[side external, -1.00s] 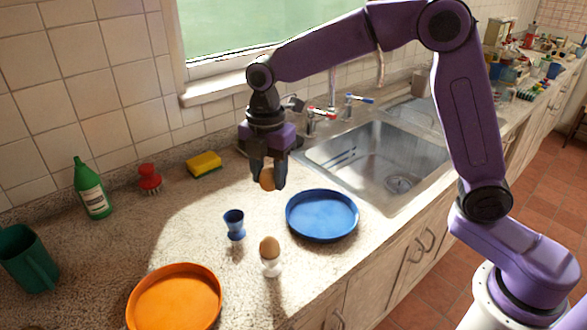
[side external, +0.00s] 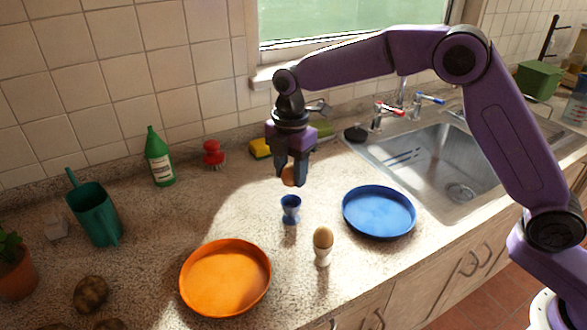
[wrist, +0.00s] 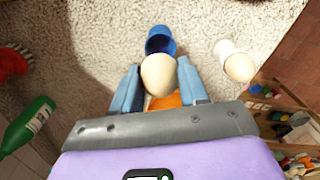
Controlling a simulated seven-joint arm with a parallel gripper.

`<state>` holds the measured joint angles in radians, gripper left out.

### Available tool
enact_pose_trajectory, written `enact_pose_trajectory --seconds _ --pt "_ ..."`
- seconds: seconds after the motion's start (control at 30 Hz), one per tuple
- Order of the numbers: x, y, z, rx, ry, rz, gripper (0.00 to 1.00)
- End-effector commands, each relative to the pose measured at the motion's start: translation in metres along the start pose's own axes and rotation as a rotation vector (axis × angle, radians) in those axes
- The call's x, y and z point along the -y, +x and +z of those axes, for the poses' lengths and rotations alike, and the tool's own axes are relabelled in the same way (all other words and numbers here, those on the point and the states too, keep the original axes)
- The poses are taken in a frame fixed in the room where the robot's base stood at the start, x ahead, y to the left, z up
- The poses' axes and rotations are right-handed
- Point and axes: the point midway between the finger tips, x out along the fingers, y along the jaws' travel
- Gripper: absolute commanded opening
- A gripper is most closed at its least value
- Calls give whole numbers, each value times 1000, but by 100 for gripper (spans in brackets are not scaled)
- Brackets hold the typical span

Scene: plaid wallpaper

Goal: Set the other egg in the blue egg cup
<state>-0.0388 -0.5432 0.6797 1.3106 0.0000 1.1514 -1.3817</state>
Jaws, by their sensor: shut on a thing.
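My gripper (side external: 291,180) is shut on a brown egg (side external: 289,175), which hangs between its fingers. The held egg also shows in the wrist view (wrist: 158,75), looking pale there. The blue egg cup (side external: 291,215) stands upright on the counter almost directly below the egg, with a small gap between them. In the wrist view the blue egg cup (wrist: 160,40) is just past the egg, its mouth partly hidden. The other egg (side external: 323,239) sits in a white egg cup (side external: 322,261) at the front right of the blue one.
A blue plate (side external: 379,228) lies right, by the sink (side external: 440,165). An orange plate (side external: 225,280) lies front left. A green bottle (side external: 160,165), red brush (side external: 213,155) and yellow sponge (side external: 260,149) stand along the wall. A green jug (side external: 95,215) is further left.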

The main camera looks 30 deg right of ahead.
Motion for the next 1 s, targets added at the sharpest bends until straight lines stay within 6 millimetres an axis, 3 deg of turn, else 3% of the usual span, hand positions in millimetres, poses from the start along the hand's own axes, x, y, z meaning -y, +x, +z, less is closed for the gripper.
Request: enact_pose_trajectory --seconds 0.57,1.0 --pt "0 1 0 0 0 0 33" --pt "0 18 0 0 0 -1 33"
